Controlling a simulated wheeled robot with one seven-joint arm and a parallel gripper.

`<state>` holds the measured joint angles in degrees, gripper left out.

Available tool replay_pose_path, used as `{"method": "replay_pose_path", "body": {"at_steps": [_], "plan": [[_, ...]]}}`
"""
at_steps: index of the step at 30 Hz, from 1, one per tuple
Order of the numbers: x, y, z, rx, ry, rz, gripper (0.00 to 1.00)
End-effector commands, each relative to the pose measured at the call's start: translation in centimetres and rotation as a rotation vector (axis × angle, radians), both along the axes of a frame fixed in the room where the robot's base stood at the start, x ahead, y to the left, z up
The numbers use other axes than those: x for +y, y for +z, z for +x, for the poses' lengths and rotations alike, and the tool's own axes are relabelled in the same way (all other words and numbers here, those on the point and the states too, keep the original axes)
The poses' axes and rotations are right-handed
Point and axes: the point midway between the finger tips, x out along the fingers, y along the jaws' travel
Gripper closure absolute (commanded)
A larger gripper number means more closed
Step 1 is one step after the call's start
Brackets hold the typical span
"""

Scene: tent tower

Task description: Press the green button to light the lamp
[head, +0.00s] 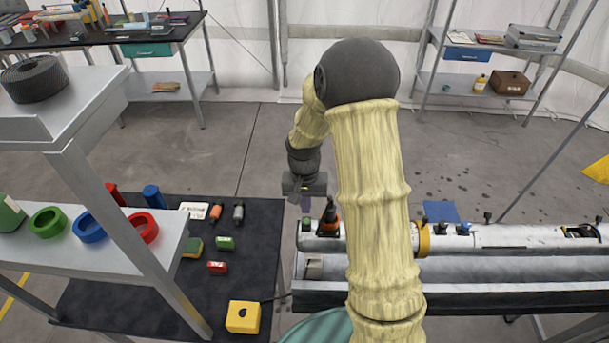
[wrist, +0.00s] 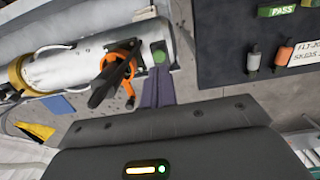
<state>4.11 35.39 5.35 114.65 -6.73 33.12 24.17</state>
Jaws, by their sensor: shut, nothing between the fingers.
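A small green button (head: 306,224) sits at the left end of the long white tube in the head view. It also shows in the wrist view (wrist: 159,57), just beyond my fingertips. My gripper (head: 305,205) points down above the button, fingers together and empty. In the wrist view the shut fingers (wrist: 157,82) end close to the button; whether they touch it I cannot tell. I cannot make out a lit lamp on the tube.
An orange part with a black handle (head: 330,218) stands right beside the button and my fingers. The white tube (head: 500,236) runs right along a bench. A black mat (head: 230,265) with small parts lies left. A white shelf (head: 100,95) stands nearer left.

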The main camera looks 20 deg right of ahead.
Motion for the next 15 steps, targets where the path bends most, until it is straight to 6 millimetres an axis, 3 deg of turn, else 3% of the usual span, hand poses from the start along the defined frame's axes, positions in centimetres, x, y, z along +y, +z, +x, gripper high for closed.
{"method": "replay_pose_path", "body": {"at_steps": [15], "plan": [[0.1, 8.1, 0.7, -0.007, 0.000, 0.000, 1.00]]}}
